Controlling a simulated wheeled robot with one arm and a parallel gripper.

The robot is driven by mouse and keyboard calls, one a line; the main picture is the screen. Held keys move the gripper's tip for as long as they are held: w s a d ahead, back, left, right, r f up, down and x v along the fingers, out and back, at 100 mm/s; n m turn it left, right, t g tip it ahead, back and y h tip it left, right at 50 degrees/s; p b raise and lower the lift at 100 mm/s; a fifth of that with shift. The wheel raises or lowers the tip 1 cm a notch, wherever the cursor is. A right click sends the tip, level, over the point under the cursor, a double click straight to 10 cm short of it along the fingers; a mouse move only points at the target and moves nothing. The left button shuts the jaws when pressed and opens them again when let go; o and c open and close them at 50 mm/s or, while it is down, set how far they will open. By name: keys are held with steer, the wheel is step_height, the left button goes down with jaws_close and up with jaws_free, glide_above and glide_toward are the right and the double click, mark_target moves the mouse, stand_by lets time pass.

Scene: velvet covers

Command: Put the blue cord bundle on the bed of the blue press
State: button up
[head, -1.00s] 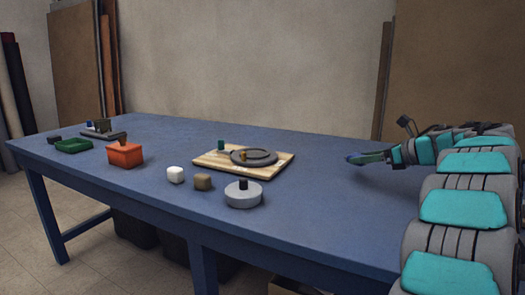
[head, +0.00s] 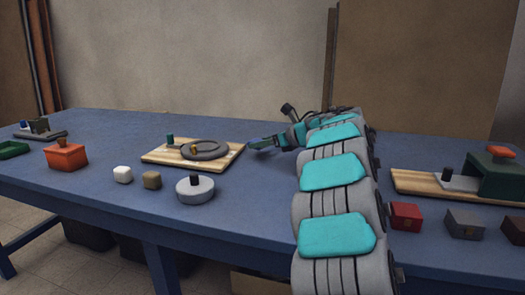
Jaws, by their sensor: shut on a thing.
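My gripper (head: 257,145) is low over the blue table (head: 270,185), to the right of the wooden board with the round grey plate. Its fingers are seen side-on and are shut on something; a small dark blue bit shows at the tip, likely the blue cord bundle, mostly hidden. No press is plainly blue. A grey slab device (head: 38,135) with a small blue part and a dark block is at the far left. A device on a wooden base with a dark green block (head: 496,176) and an orange knob is at the right.
A wooden board (head: 165,157) with a grey plate lies left of my gripper. Red (head: 404,216) and grey (head: 465,223) blocks are at right.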

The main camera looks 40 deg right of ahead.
steer(key=shift+f, duration=1.5)
steer(key=shift+f, duration=0.15)
steer(key=o, duration=1.5)
steer(key=shift+c, duration=0.2)
